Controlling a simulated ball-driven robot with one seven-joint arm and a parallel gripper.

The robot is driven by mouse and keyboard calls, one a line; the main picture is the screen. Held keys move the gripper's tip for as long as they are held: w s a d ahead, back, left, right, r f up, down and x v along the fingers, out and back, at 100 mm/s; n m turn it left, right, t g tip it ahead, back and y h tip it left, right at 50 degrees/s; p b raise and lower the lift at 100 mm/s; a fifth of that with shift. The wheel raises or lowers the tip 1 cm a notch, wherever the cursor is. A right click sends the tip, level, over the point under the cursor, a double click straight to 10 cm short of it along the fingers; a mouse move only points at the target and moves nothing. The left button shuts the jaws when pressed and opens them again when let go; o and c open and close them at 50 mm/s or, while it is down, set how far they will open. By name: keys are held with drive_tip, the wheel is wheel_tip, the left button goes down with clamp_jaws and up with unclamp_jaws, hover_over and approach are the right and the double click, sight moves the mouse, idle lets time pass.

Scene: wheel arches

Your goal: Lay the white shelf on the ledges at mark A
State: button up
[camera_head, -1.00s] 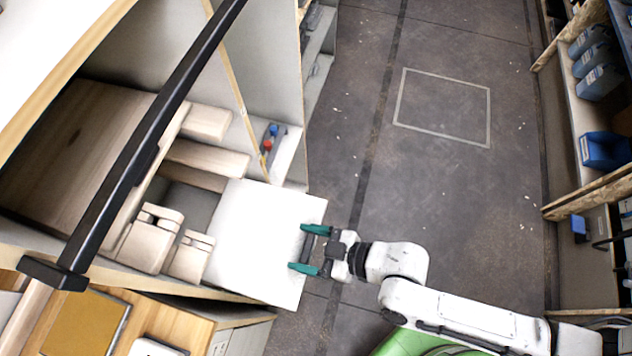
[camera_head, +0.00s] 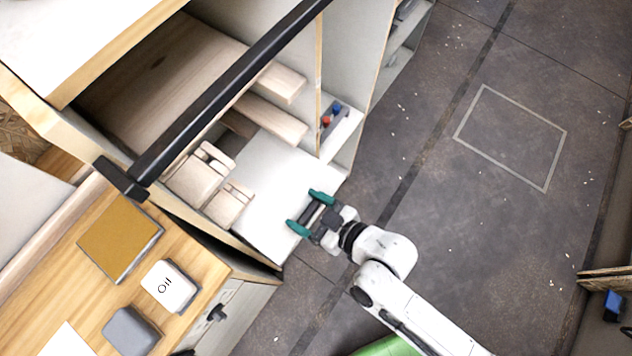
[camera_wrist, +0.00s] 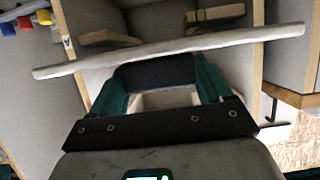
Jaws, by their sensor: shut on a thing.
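The white shelf (camera_head: 262,190) is a flat board lying roughly level, mostly inside the open bay of the cabinet. My gripper (camera_head: 308,212) is shut on its outer edge, with teal fingers towards the bay. In the wrist view the shelf (camera_wrist: 170,49) appears edge-on as a long, slightly tilted pale strip across my gripper (camera_wrist: 160,68). Pale wooden ledges (camera_wrist: 108,38) and (camera_wrist: 215,13) show beyond the strip, on both sides of the bay. I cannot tell whether the shelf touches them.
Pale wooden blocks (camera_head: 228,204) stand at the bay's left side and wooden bars (camera_head: 270,118) at its right. A black bar (camera_head: 220,95) crosses the view. A worktop (camera_head: 205,265) with a white box marked "Oil" (camera_head: 169,286) adjoins. Floor (camera_head: 430,200) at right is open.

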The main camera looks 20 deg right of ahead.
approach(248, 173)
drive_tip(key=shift+x, duration=1.5)
drive_tip(key=shift+w+a+b, duration=0.1)
drive_tip(key=shift+w+a, duration=0.4)
drive_tip(key=shift+w, duration=0.25)
drive_tip(key=shift+w+a+b, duration=0.15)
drive_tip(key=shift+w+a, duration=0.35)
drive_tip(key=shift+w, duration=0.25)
drive_tip(key=shift+w+a+b, duration=0.1)
drive_tip(key=shift+w+a, duration=0.35)
drive_tip(key=shift+w, duration=0.3)
drive_tip(key=shift+w+a+f, duration=0.1)
drive_tip(key=shift+w+f, duration=0.05)
drive_tip(key=shift+f, duration=0.05)
drive_tip(key=shift+f+b, duration=0.75)
drive_tip(key=shift+b, duration=0.1)
drive_tip(key=o, duration=1.3)
drive_tip(key=shift+c, duration=0.2)
drive_tip(key=shift+f, duration=0.15)
